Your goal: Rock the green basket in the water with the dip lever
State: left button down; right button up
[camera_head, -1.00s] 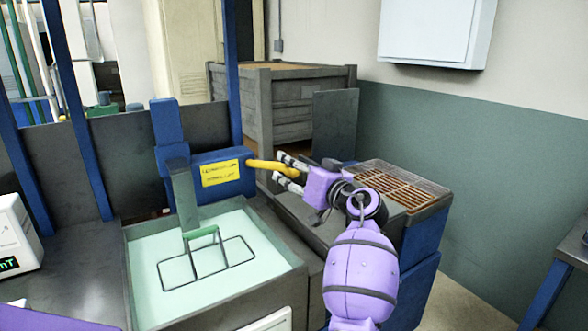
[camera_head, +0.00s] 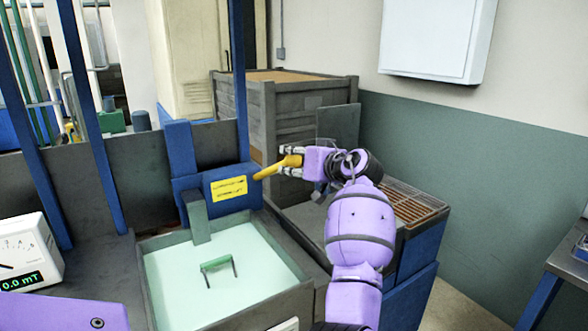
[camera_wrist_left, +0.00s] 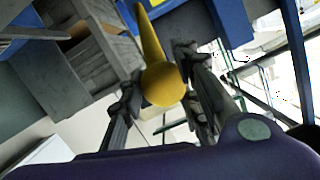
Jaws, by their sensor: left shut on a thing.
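My left gripper (camera_head: 289,162) is shut on the yellow dip lever (camera_head: 268,171), near its outer end. In the left wrist view the rounded end of the lever (camera_wrist_left: 164,84) lies between the two fingers (camera_wrist_left: 160,95). The lever slopes upward from the blue housing with the yellow label (camera_head: 229,188). The basket's green handle (camera_head: 216,263) stands above the pale water (camera_head: 180,275) in the tank. My right gripper is not in view.
The grey tank rim (camera_head: 290,255) surrounds the water. A blue stand with a rusty grate (camera_head: 413,206) is right of my left arm. A grey crate (camera_head: 305,110) stands behind, and a meter box (camera_head: 28,255) sits at the left.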

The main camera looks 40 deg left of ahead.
pick_arm(q)
jog(key=a+r, duration=0.1)
jog(key=w+a+r, duration=0.1)
jog(key=r, duration=0.1)
jog(key=shift+w+r, duration=0.1)
jog(key=shift+r, duration=0.4)
jog(key=c, duration=1.7)
grip_release()
jog(key=shift+r, duration=0.1)
jog(key=shift+c, duration=0.2)
jog(key=o, duration=0.4)
jog(key=shift+w, duration=0.1)
jog(key=shift+c, duration=0.2)
jog(key=shift+f, duration=0.2)
jog(key=shift+s+d, duration=0.2)
jog(key=shift+d, duration=0.05)
jog(key=v, duration=1.1)
jog(key=shift+d, duration=0.25)
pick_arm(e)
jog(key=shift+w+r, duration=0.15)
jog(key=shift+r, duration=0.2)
pick_arm(q)
jog(key=shift+r, duration=0.15)
